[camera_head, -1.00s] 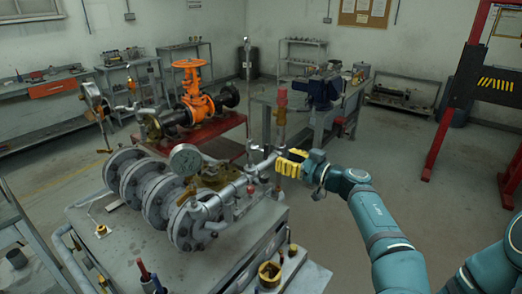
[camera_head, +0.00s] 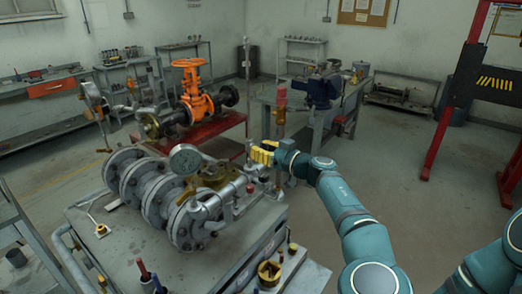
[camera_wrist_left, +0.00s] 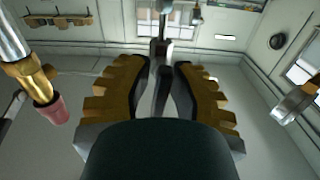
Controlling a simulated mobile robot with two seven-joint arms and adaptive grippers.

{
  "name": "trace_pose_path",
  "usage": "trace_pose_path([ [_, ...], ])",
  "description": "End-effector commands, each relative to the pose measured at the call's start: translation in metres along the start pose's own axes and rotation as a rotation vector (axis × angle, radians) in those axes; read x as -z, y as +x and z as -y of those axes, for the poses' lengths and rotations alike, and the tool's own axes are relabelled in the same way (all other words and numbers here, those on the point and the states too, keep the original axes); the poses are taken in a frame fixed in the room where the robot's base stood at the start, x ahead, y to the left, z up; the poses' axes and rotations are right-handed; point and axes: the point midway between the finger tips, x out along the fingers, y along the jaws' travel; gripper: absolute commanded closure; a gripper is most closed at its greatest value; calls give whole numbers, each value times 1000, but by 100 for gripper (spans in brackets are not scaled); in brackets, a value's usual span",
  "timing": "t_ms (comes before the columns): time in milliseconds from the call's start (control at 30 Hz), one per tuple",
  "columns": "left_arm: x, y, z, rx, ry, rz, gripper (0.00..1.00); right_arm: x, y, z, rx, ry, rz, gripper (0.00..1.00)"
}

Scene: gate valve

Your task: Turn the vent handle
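My left gripper (camera_head: 258,154), with yellow ribbed fingers, is at the right end of the grey pipe assembly (camera_head: 232,192) in the head view. Its fingers cover part of the fittings there, so the vent handle is hard to make out in that view. My right gripper is out of view.
A red-capped upright stem (camera_head: 281,115) stands close behind the gripper. A round gauge (camera_head: 186,158) and several flanges sit left on the metal bench (camera_head: 130,240). A brass fitting with a reddish cap (camera_wrist_left: 52,108) is left of the fingers. Open floor lies right.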

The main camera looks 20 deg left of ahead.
Motion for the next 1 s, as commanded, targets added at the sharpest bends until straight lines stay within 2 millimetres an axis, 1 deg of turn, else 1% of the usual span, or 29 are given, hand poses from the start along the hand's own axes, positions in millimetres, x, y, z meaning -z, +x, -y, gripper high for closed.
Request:
trace_pose_path([
  [333, 0, 0, 0, 0, 5, 1, 100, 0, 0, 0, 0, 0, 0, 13],
  [567, -1, 0, 0, 0, 68, 2, 100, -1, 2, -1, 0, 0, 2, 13],
  [767, -1, 0, 0, 1, 200, 3, 100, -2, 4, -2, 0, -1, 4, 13],
  [1000, -1, 0, 1, 2, 423, 3, 100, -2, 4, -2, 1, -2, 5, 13],
])
